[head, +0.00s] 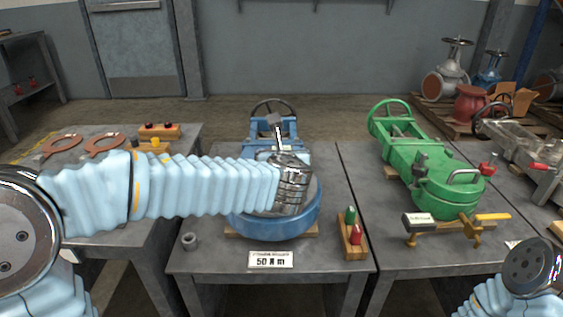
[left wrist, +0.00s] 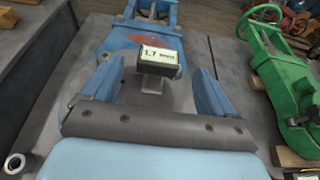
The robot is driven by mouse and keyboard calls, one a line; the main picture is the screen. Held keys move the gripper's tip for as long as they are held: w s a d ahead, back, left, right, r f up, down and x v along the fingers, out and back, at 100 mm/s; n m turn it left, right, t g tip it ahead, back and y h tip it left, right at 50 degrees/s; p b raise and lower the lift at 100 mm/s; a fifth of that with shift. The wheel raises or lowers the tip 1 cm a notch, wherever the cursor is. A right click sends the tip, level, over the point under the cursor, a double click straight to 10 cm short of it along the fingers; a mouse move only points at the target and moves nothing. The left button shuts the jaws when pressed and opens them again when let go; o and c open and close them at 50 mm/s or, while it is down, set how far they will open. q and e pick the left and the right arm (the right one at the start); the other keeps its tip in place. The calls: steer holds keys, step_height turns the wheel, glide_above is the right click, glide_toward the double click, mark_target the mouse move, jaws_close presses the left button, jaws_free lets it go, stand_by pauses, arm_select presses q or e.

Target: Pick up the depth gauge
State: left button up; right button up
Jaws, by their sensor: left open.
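The depth gauge (left wrist: 158,62), a dark box with a lit face reading about 1.7, stands upright over the blue valve (left wrist: 125,38) in the left wrist view. In the head view my left wrist hides the fingers and the gauge's lower part. My right gripper is out of the head view; only part of that arm shows.
The blue valve's round body (head: 270,228) rests on wood on the middle table. A label card (head: 270,260), a metal nut (head: 189,241) and a wooden block with red and green pieces (head: 352,235) lie near its front. A green valve (head: 430,175) stands on the right table.

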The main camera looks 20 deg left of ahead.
arm_select(q)
steer(key=x, duration=0.7)
steer(key=shift+a+f, duration=0.1)
steer(key=shift+f, duration=0.05)
steer(key=shift+c, duration=0.3)
steer(key=c, duration=1.3)
steer(key=shift+c, duration=0.2)
steer(key=shift+r+p, duration=0.2)
steer(key=shift+p, duration=0.1)
